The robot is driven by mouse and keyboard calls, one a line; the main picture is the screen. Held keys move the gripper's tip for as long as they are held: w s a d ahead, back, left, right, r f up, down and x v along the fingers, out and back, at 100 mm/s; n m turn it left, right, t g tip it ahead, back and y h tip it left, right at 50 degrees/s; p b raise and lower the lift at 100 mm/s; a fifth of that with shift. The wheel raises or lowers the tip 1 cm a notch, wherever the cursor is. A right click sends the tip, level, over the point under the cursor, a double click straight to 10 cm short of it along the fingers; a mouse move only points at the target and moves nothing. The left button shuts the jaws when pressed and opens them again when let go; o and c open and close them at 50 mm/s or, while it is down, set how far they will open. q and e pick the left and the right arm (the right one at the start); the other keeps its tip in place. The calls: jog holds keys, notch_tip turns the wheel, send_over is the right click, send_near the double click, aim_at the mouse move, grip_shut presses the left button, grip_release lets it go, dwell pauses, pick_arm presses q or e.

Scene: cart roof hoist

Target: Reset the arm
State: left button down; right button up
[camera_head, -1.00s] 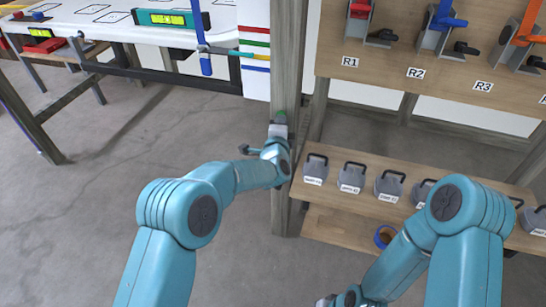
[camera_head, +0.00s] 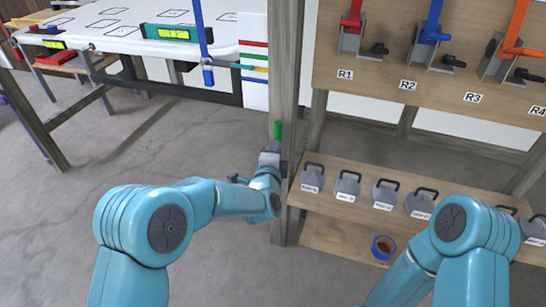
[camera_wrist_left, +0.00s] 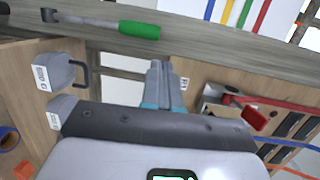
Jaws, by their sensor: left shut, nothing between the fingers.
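My left arm reaches in from the left of the head view. Its left gripper (camera_head: 271,150) is beside the wooden post (camera_head: 284,80), just below a green handle (camera_head: 278,131). In the left wrist view the gripper's fingers (camera_wrist_left: 160,70) are shut together with nothing between them. There the green handle (camera_wrist_left: 139,30) on a grey bar lies beyond the fingertips, with a visible gap. My right arm stands at the lower right of the head view, and its gripper is out of the picture.
Labelled grey weights (camera_head: 348,187) line a low wooden shelf (camera_head: 325,235) at right, with a blue ring (camera_head: 383,247) below. A wooden panel (camera_head: 450,75) bears coloured levers. A white table (camera_head: 115,38) stands at upper left.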

pick_arm(q)
jog(key=s+a+f+n+g+y+p, duration=0.1)
jog(key=s+a+p, duration=0.15)
jog(key=a, duration=0.25)
jog(key=s+a+f+n+y+p, duration=0.1)
jog(key=a+p, duration=0.2)
jog(key=a, duration=0.3)
jog(key=s+a+f+n+g+p, duration=0.2)
jog(key=s+a+f+g+p, duration=0.3)
jog(key=s+f, duration=0.4)
jog(key=s+d+f+n+g+h, duration=0.1)
jog(key=s+f+n+g, duration=0.1)
jog(key=s+n, duration=0.4)
jog(key=s+d+f+n+g+h, duration=0.1)
jog(key=s+f+n+g, duration=0.2)
jog(key=s, duration=0.9)
jog(key=s+d+f+n+g+h, duration=0.1)
jog(key=s+f+n+g+h, duration=0.1)
jog(key=s+n+g, duration=0.3)
jog(key=s+n, duration=0.3)
jog(key=s, duration=0.1)
jog(key=shift+s+d+f+n+p, duration=0.2)
jog(key=shift+d+n+p, duration=0.1)
jog(key=shift+n+p, duration=0.1)
